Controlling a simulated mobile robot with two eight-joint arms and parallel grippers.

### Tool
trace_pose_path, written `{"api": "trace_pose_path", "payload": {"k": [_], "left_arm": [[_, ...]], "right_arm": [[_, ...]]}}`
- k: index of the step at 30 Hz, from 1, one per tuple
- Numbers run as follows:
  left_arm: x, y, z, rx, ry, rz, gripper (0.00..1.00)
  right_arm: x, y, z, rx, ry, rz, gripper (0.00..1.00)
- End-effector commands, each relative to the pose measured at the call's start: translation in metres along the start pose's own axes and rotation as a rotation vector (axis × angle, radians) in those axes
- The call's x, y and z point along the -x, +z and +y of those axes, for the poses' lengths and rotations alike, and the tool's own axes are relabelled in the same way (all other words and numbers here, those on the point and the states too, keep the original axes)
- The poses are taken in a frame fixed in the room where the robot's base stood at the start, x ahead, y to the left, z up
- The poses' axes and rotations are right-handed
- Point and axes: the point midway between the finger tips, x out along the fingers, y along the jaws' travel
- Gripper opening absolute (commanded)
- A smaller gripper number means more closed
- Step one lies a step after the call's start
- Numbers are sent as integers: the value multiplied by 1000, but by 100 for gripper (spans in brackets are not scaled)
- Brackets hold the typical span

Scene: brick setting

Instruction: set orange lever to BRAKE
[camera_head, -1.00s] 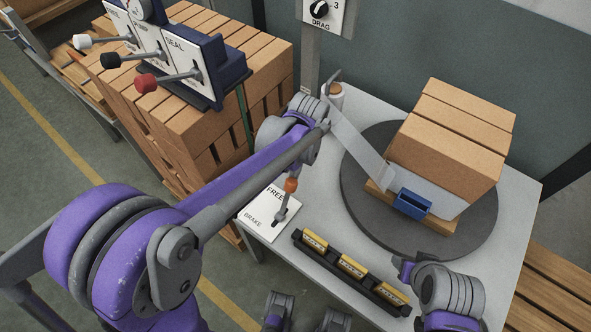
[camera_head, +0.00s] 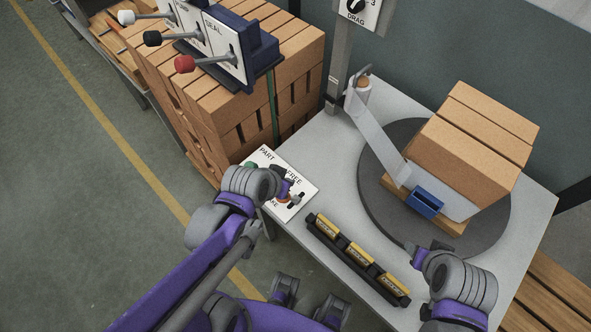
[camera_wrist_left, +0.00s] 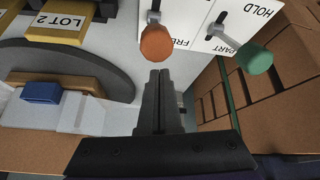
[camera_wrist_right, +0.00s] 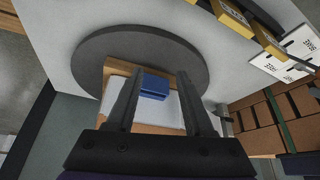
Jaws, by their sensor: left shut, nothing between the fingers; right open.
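The orange lever's round knob (camera_wrist_left: 157,43) shows in the left wrist view, beside the word FREE on its white panel (camera_wrist_left: 180,15). In the head view my left gripper (camera_head: 293,198) is at that panel and hides much of the lever and the lettering. In the left wrist view my left gripper (camera_wrist_left: 158,78) is shut and empty, its tips close to the knob; I cannot tell whether they touch it. My right gripper (camera_head: 420,254) is in front of the turntable in the head view; in the right wrist view it (camera_wrist_right: 158,82) is open and empty.
A green lever (camera_wrist_left: 254,58) stands beside the orange one, by PART and HOLD. A black rack (camera_head: 355,259) of yellow blocks lies right of the panel. The dark turntable (camera_head: 375,205) carries bricks (camera_head: 470,140). Stacked bricks (camera_head: 225,110) stand behind left.

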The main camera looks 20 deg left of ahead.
Motion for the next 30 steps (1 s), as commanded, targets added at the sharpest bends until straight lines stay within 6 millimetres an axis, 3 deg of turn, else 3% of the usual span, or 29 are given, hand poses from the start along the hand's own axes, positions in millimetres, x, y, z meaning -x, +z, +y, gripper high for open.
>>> {"api": "trace_pose_path", "payload": {"k": [12,30], "left_arm": [[7,21,-6,0,-1,-4,0],[6,25,-7,-3,-4,-10,0]], "right_arm": [[4,-4,0,0,0,3,52],[4,-4,0,0,0,3,52]]}}
